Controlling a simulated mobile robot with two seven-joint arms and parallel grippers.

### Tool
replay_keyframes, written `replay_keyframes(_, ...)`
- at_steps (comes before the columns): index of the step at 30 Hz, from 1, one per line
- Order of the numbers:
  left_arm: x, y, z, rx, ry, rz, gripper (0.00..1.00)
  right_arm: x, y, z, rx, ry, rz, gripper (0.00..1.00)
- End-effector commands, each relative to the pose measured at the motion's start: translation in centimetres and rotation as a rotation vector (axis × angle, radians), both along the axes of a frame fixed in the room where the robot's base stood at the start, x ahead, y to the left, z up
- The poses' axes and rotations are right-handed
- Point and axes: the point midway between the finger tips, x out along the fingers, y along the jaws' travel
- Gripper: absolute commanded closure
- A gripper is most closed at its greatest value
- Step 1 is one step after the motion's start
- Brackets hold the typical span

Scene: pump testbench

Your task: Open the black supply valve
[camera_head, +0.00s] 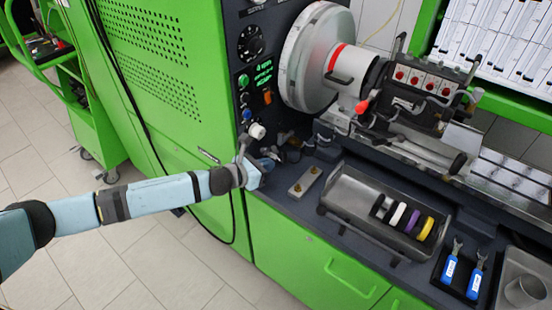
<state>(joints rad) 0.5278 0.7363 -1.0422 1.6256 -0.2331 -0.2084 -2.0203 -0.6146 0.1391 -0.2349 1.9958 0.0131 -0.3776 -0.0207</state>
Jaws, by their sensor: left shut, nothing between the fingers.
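My left arm comes in from the left, and its gripper (267,164) is at the front left corner of the test bench, beside the green cabinet. It is shut and holds nothing. Small dark fittings (292,143) sit just right of and above the gripper, on the bench by the control panel. I cannot tell for sure which of them is the black supply valve, because they are small and partly hidden by the hand. I cannot tell whether the gripper touches any of them. My right gripper is not in view.
A control panel (256,75) with buttons rises above the gripper. A large grey flywheel (312,60) stands to its right. A small plate with brass studs (305,181), a grey tray (345,197) with coloured rings and two blue-handled tools (449,270) lie along the bench.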

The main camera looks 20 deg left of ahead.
Motion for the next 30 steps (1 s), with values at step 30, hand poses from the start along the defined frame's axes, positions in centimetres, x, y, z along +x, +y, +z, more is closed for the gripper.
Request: replay_keyframes(30,3.8,-3.8,0.1,-0.003,0.003,0.220,1.00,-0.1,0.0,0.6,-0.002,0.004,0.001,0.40)
